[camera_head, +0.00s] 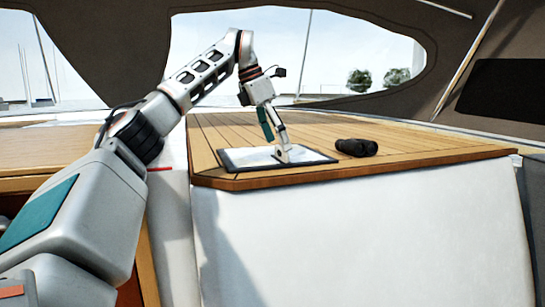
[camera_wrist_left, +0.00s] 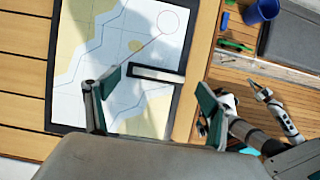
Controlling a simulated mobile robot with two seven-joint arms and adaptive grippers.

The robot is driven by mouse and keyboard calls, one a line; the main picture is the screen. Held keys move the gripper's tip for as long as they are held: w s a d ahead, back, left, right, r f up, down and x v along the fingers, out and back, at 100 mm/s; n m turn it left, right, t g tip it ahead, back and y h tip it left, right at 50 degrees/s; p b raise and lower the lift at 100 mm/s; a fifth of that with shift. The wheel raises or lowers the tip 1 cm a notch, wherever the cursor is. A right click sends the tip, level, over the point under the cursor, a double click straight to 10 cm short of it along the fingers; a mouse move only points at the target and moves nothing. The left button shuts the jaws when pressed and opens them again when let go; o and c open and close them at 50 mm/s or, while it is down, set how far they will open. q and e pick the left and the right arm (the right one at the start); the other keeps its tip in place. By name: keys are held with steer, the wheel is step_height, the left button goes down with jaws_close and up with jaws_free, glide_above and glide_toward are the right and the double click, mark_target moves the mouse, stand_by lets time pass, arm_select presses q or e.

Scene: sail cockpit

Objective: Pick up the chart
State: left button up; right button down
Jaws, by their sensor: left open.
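The chart (camera_head: 243,158) lies flat on the wooden table, pale with a dark border. In the left wrist view the chart (camera_wrist_left: 105,45) shows yellow and white areas, blue-grey lines and a circle. A dark bar with a white stripe (camera_wrist_left: 157,74) lies across its right part. My left gripper (camera_head: 276,146) is open over the chart's right side, fingers pointing down. In the left wrist view my left gripper (camera_wrist_left: 153,105) has one finger over the chart and the other beyond its right edge. Whether a finger touches it is unclear. My right gripper (camera_wrist_left: 262,93) shows small at the right; its jaws are unclear.
A blue cup (camera_wrist_left: 262,10) and green items (camera_wrist_left: 234,45) are at the upper right in the left wrist view. The table's front edge is close to the chart; its right part is clear.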

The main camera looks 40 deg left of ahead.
mark_target(281, 149)
arm_select(q)
steer(key=x, duration=0.3)
steer(key=shift+w+f, duration=0.15)
steer(key=shift+w, duration=0.05)
steer(key=c, duration=1.4)
